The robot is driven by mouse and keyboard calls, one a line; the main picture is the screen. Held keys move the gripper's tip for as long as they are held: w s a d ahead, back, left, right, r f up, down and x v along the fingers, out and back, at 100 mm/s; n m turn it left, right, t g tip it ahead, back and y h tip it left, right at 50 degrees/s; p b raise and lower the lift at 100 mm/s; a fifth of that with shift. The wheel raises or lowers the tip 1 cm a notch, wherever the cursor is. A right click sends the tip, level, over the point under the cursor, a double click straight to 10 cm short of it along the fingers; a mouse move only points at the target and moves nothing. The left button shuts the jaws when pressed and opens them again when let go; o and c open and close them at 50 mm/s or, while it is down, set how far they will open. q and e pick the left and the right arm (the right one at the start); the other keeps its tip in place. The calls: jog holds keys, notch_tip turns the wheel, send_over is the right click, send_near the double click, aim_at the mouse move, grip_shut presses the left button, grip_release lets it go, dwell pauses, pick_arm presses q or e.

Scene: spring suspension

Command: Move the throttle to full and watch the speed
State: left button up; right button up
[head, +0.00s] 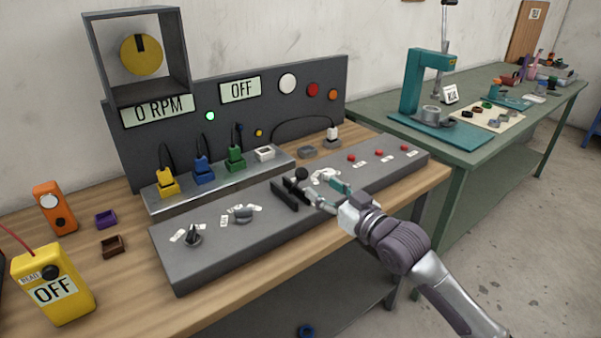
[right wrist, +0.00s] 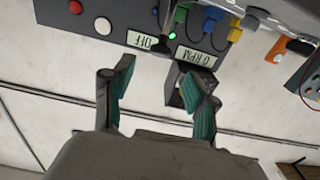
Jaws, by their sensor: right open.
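The throttle has a black ball knob (head: 302,174) beside a dark slotted guide (head: 284,195) on the grey console (head: 210,245). My right gripper (head: 322,192) is open just to the right of the knob; I cannot tell if they touch. In the right wrist view the gripper (right wrist: 160,72) is open with nothing between its fingers, and the throttle does not show there. The speed display (head: 158,110) reads 0 RPM; it also shows upside down in the right wrist view (right wrist: 197,56). A second display (head: 240,90) reads OFF. My left gripper is not in view.
A yellow wheel (head: 141,55) sits in a dark box above the speed display. A green light (head: 210,116) is lit. Coloured plugs, including a yellow one (head: 166,183), stand behind the console. A yellow meter (head: 52,285) reads OFF. A green table (head: 480,150) stands at the right.

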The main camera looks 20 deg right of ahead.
aim_at(304, 175)
jog(key=x, duration=0.8)
jog(key=shift+w+a+p, duration=0.15)
jog(key=shift+w+p, duration=0.2)
jog(key=shift+w, duration=0.05)
jog(key=shift+f, duration=0.1)
grip_shut()
